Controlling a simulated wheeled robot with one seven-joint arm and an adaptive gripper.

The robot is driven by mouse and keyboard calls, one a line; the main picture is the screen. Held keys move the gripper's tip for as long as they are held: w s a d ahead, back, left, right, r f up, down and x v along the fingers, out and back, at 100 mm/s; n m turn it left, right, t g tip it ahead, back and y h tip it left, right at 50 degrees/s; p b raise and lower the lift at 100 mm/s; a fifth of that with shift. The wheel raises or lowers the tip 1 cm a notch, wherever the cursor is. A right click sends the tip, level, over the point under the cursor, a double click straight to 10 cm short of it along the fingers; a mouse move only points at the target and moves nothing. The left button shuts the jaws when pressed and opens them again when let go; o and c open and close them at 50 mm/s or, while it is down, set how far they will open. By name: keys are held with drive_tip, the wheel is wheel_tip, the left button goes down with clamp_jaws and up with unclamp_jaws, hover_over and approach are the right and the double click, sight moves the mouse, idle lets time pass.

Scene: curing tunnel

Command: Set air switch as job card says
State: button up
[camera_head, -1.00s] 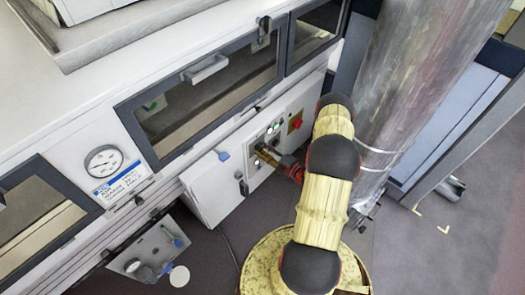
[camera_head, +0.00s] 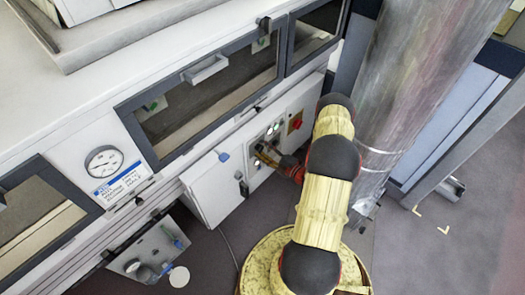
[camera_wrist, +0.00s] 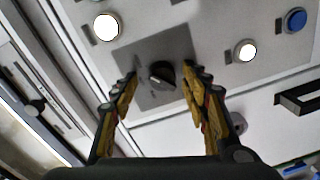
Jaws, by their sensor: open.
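A black rotary knob (camera_wrist: 161,74) sits on a grey plate (camera_wrist: 150,97) on the control panel, in the middle of the wrist view. I take it as the air switch; its plate markings are too small to read. My gripper (camera_wrist: 159,76) is open, with one finger on each side of the knob in the picture and no visible contact. In the head view my gripper (camera_head: 266,154) is at the control panel (camera_head: 284,151) and hides the knob. A white card with a blue strip (camera_head: 120,184) is below a gauge; its print is not legible.
Lit white buttons (camera_wrist: 106,27) and a blue button (camera_wrist: 295,19) flank the knob. A red switch (camera_head: 295,122) is on the panel's right. A white box with a black handle (camera_head: 215,190) juts out left of my gripper. The round gauge (camera_head: 103,161) is further left.

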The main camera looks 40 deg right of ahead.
drive_tip(key=s+d, duration=0.1)
drive_tip(key=s, duration=1.1)
drive_tip(key=shift+r, duration=0.45)
